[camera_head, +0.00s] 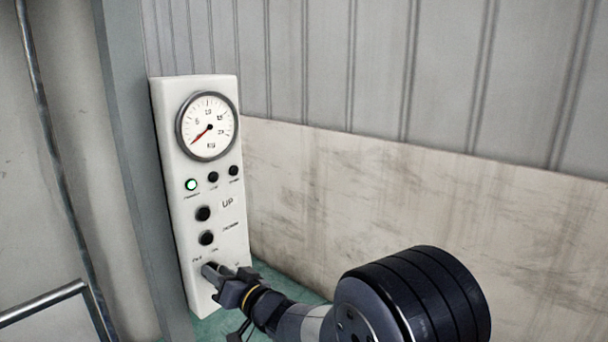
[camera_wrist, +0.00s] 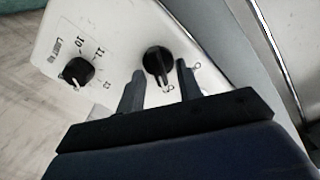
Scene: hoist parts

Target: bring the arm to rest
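My gripper (camera_head: 212,272) is at the lower part of the white control panel (camera_head: 184,222) in the head view. In the wrist view its two dark fingers (camera_wrist: 160,75) stand apart, with a visible gap. A black rotary knob (camera_wrist: 158,60) shows in that gap, at or just beyond the fingertips; I see no finger clearly touching it. The knob's pointer faces down in that view. In the head view my gripper and wrist cover this part of the panel.
The panel carries a round gauge (camera_head: 207,126), a lit green lamp (camera_head: 191,185) and black buttons (camera_head: 203,213). A second knob (camera_wrist: 78,70) with number marks is left of the first. A grey post (camera_head: 140,170) stands left, a wall (camera_head: 380,190) right. A metal rail (camera_head: 42,302) is lower left.

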